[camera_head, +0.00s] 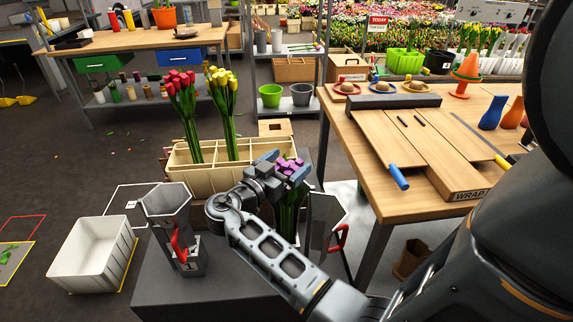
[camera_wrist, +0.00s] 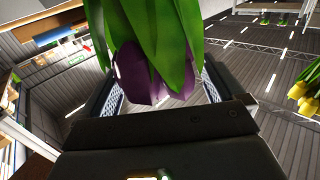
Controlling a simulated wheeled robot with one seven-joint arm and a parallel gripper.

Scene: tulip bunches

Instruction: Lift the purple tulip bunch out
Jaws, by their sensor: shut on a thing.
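The purple tulip bunch (camera_head: 289,166) shows at the right end of the cream divided crate (camera_head: 209,182). Its green stems (camera_head: 288,218) hang in front of the crate's right part, and their lower ends are hidden behind my arm. My gripper (camera_head: 277,171) is shut on the purple bunch, close to the flower heads. In the wrist view, the purple heads (camera_wrist: 150,83) and broad green leaves sit between my two fingers (camera_wrist: 158,88). The red tulip bunch (camera_head: 183,88) and the yellow tulip bunch (camera_head: 224,90) stand upright in the crate; yellow heads also show in the wrist view (camera_wrist: 304,88).
A grey metal vase (camera_head: 166,205) with a red handle stands left of my arm, and a similar one (camera_head: 325,218) stands right. A white bin (camera_head: 90,255) is on the floor at left. A wooden wrapping table (camera_head: 355,118) is at right, with a blue roller (camera_head: 398,177).

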